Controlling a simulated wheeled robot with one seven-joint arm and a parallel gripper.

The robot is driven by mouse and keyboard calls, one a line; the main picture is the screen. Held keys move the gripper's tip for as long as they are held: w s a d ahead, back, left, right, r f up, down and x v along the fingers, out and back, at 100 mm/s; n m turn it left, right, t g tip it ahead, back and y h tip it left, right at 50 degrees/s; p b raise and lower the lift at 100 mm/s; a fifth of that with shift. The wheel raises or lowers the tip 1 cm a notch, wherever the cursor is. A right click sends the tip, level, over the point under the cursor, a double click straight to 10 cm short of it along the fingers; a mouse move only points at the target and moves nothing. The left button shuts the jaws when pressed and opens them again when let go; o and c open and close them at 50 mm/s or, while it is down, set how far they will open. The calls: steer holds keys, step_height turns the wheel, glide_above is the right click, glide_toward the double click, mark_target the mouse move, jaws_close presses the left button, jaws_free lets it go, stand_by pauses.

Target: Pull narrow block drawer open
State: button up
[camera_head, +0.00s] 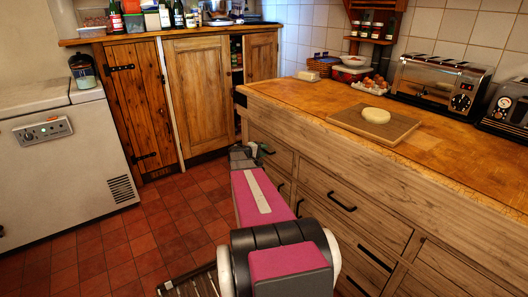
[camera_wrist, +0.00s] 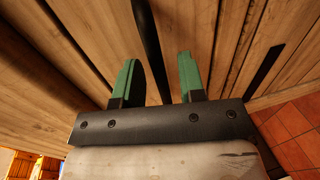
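The narrow drawer (camera_head: 283,158) is at the left end of the wooden block, in the upper row, and its front looks flush with the block. My gripper (camera_head: 253,151) is at its front, near its dark handle. In the wrist view, my gripper (camera_wrist: 160,78) has two green fingers spread apart. The black bar handle (camera_wrist: 149,45) runs between them, with a gap to the right finger. The left finger is very close to the bar; I cannot tell whether it touches. My arm hides part of the lower drawers.
Another dark handle (camera_wrist: 265,66) shows at the right in the wrist view. A wider drawer (camera_head: 340,203) sits to the right. The worktop holds a board (camera_head: 372,123) with a round pale item. The red tiled floor (camera_head: 172,215) left of my arm is clear.

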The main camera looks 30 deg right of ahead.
steer(key=shift+d, duration=0.35)
jaws_close()
steer(key=shift+a, duration=0.1)
steer(key=f+v, duration=0.2)
steer(key=v, duration=1)
steer(key=a+f+v, duration=0.1)
steer(key=f+v, duration=0.2)
steer(key=v, duration=1)
steer(key=f+v, duration=0.2)
steer(key=v, duration=1)
steer(key=shift+a+f, duration=0.3)
steer(key=shift+a, duration=0.4)
steer(key=shift+w, duration=0.1)
jaws_free()
